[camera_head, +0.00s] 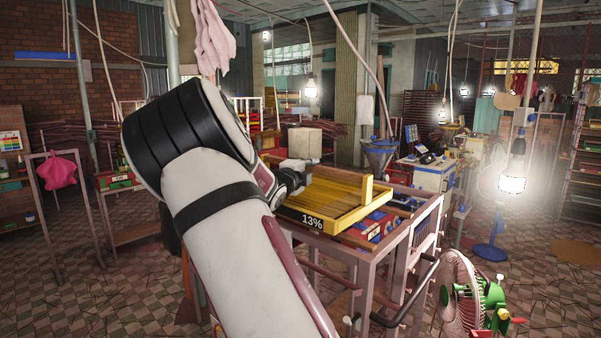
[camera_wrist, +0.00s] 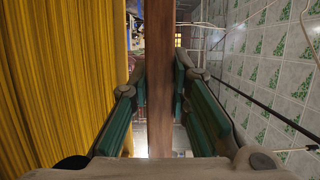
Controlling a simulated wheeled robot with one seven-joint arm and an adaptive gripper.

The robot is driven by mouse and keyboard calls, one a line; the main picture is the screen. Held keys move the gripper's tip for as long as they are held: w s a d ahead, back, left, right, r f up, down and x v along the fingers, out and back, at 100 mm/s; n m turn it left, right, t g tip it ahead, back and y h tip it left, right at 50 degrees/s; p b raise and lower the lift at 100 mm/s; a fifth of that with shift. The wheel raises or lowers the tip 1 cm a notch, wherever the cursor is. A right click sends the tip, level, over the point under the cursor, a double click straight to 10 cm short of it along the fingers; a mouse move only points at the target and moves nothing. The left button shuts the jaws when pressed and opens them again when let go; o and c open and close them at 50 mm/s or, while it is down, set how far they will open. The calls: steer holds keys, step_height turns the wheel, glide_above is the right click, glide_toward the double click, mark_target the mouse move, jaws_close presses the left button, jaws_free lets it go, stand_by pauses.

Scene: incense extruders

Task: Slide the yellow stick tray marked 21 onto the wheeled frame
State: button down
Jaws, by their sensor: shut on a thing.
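A yellow stick tray (camera_head: 345,186) lies near the middle of the head view, on top of a pinkish metal stand. A white marking on its near edge reads 13%; I see no 21. My gripper (camera_head: 293,178) is at the tray's left side, partly hidden by my arm. In the wrist view, yellow sticks of the tray (camera_wrist: 60,80) fill the left. My gripper (camera_wrist: 160,85) has a finger on each side of a long brown bar beside the sticks, seemingly the tray's edge. I cannot tell which stand is the wheeled frame; no wheels show.
The metal stand (camera_head: 362,268) has a black handle bar (camera_head: 408,297) jutting at its front. A green fan (camera_head: 470,295) stands at the lower right, and a lit bulb (camera_head: 512,184) hangs at the right. A machine with a blue funnel (camera_head: 379,152) is behind. Tiled floor is open at left.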

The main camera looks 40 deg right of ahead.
mark_target(315, 187)
steer(key=d, duration=0.3)
steer(key=shift+w+d+f+b, duration=0.1)
steer(key=shift+w+d+b, duration=0.1)
steer(key=shift+b, duration=0.1)
steer(key=shift+s+f, duration=0.1)
steer(key=shift+f, duration=1.05)
steer(key=c, duration=1.1)
jaws_free()
steer(key=shift+a+f, duration=0.1)
steer(key=shift+a, duration=0.1)
steer(key=shift+s+a+p, duration=0.15)
steer(key=shift+a+p, duration=0.15)
steer(key=shift+a, duration=1.85)
steer(key=shift+s+a+p, duration=0.2)
steer(key=shift+a+p, duration=0.15)
steer(key=shift+a, duration=1.75)
steer(key=shift+s+a+p, duration=0.15)
steer(key=shift+a+p, duration=0.15)
steer(key=shift+a, duration=1.85)
